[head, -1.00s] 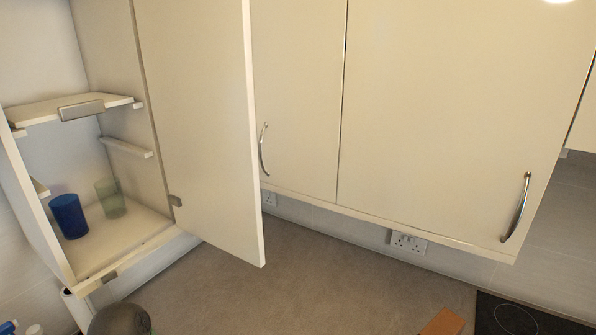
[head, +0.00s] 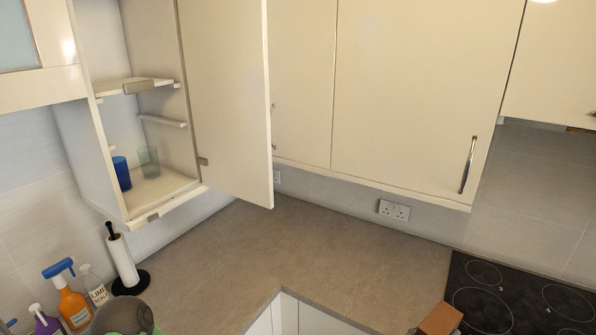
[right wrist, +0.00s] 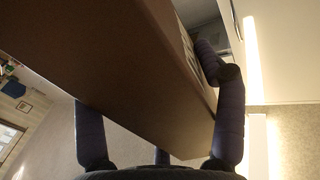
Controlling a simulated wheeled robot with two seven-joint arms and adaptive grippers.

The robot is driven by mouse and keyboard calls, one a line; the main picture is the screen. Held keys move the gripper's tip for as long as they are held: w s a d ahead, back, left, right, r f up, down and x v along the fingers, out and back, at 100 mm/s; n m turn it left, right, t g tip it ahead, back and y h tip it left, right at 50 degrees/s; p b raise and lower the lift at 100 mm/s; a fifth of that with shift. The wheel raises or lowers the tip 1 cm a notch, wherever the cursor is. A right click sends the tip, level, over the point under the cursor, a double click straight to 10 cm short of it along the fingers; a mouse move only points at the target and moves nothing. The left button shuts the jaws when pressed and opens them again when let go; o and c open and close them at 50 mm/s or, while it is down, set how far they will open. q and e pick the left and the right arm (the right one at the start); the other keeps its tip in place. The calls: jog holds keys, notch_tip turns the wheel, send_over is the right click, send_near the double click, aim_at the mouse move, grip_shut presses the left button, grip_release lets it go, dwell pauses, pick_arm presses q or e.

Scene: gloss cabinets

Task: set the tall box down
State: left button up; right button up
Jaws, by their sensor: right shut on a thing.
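The tall box (right wrist: 120,70) is brown and fills much of the right wrist view, tilted across it. My right gripper (right wrist: 160,130) is shut on it, with dark fingers on both sides of the box. In the head view, only a brown top corner of what looks like the same box (head: 439,318) shows at the bottom edge, in front of the hob. My right gripper is not visible in the head view. My left gripper is not in view.
The grey counter (head: 330,235) has a wide clear stretch. A black hob (head: 515,295) is at right. A paper towel holder (head: 122,258), spray bottle (head: 72,300) and other bottles stand at left.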

jog(key=w+a+f+n+t+y+b, duration=0.35)
jog(key=w+f+y, duration=0.2)
jog(key=f, duration=0.35)
jog(key=w+a+f+n+t+y+b, duration=0.35)
jog(key=w+f, duration=0.25)
jog(key=f, duration=0.3)
pick_arm(q)
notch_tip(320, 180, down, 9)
jog(key=b, duration=0.1)
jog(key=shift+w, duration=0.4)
pick_arm(e)
jog(key=s+a+f+n+y, duration=0.1)
jog(key=s+a+f+y, duration=0.1)
jog(key=f, duration=0.4)
jog(key=s+a+f+n+y, duration=0.2)
jog(key=s+f+y, duration=0.1)
jog(key=f, duration=0.3)
jog(key=shift+a+f+n, duration=0.15)
jog(key=shift+n, duration=0.15)
